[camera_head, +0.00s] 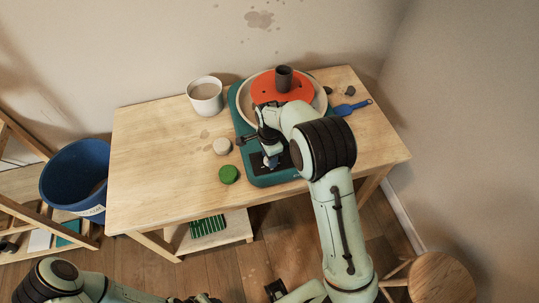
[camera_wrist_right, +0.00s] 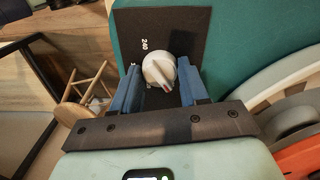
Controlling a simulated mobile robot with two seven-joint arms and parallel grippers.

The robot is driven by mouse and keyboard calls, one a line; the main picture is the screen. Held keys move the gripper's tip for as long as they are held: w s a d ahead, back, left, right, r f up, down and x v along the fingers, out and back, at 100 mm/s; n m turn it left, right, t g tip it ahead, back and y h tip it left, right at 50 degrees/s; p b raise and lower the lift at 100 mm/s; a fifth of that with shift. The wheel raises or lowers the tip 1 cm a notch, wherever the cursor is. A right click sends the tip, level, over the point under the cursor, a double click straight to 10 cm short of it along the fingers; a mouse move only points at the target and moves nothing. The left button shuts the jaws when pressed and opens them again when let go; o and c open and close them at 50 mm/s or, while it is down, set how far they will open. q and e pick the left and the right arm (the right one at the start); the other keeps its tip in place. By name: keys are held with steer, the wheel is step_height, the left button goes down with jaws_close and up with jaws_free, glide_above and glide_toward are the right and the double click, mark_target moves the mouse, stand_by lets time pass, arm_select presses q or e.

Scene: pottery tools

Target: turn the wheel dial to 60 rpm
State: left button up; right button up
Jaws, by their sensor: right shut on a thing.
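The wheel dial (camera_wrist_right: 158,70) is a pale round knob with a raised grip bar and a small reddish mark near its lower edge. It sits on a black panel (camera_wrist_right: 180,30) where the number 240 is printed; other markings are hidden or unreadable. My right gripper (camera_wrist_right: 160,88) is shut on the dial, one blue finger on each side. In the head view my right gripper (camera_head: 271,161) reaches down to the panel at the front of the teal pottery wheel (camera_head: 277,179).
An orange disc (camera_head: 265,91) on the wheel carries a dark cylinder (camera_head: 283,78). A white mug (camera_head: 205,95), a pale lump (camera_head: 222,146), a green round thing (camera_head: 229,174) and a blue tool (camera_head: 352,107) lie around it. The table's left (camera_head: 150,160) is mostly clear.

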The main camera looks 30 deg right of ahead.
steer(key=o, duration=1.1)
steer(key=shift+c, duration=0.2)
arm_select(q)
steer(key=shift+w+r+p, duration=0.55)
steer(key=shift+r+p, duration=0.1)
steer(key=shift+r, duration=0.15)
arm_select(e)
step_height(320, 180, up, 14)
steer(key=shift+f, duration=0.25)
steer(key=shift+f, duration=0.1)
